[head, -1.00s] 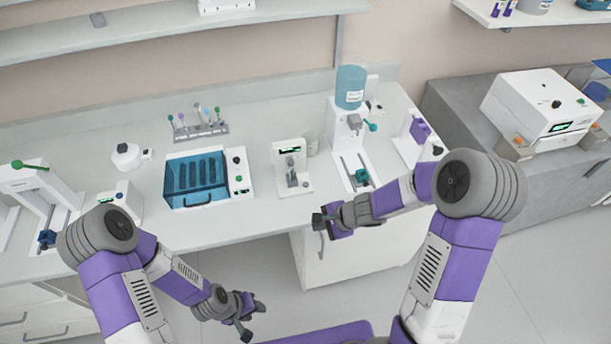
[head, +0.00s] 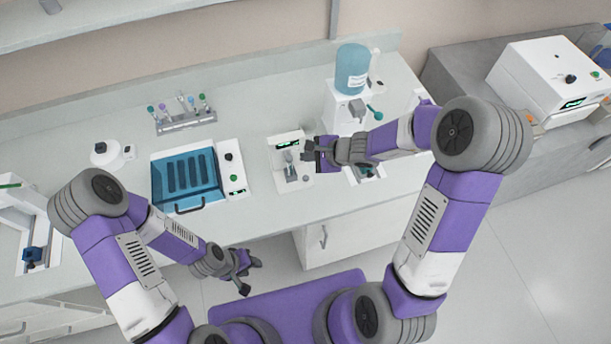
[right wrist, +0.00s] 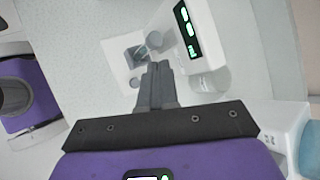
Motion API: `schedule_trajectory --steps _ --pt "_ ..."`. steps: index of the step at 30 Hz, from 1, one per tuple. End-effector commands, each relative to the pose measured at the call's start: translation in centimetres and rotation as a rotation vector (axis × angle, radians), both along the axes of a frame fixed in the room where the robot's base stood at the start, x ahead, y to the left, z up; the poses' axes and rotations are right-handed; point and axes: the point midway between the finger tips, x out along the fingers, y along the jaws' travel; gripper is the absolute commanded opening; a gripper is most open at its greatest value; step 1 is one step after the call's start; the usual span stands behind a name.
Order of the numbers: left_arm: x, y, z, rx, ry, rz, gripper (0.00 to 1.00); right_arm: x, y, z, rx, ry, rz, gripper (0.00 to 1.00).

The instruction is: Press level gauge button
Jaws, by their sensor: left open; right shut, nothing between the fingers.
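The level gauge seems to be the small white device (head: 275,158) with a green-lit dark display on the bench. Its display (right wrist: 187,32) is large in the right wrist view, with a grey round knob or button (right wrist: 155,42) beside it. I cannot tell which part is the button. My right gripper (head: 308,153) is shut and empty, just right of the device; in the right wrist view its fingertips (right wrist: 157,68) point at the grey round part, and I cannot tell whether they touch it. My left gripper (head: 247,273) is open and empty, in front of the bench.
A blue-lidded box (head: 187,178) stands left of the device. A white dispenser with a blue bottle (head: 352,68) stands behind my right gripper. A tube rack (head: 187,123) is at the back. Bare bench (head: 250,115) lies behind the device.

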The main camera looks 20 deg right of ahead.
Motion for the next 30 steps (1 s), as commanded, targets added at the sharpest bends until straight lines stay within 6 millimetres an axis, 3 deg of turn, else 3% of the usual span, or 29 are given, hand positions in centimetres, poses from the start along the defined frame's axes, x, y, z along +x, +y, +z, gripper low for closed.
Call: schedule_trajectory --steps 18,24,30 --pt "0.0 0.0 -6.7 0.0 0.0 0.0 0.43 0.0 0.0 -7.5 0.0 0.0 0.0 0.0" --pt "0.0 0.0 -7.9 0.0 0.0 0.0 0.43 0.0 0.0 -8.6 0.0 0.0 0.0 0.0" --pt "0.0 0.0 -7.9 0.0 0.0 0.0 0.43 0.0 0.0 -8.6 0.0 0.0 0.0 0.0"
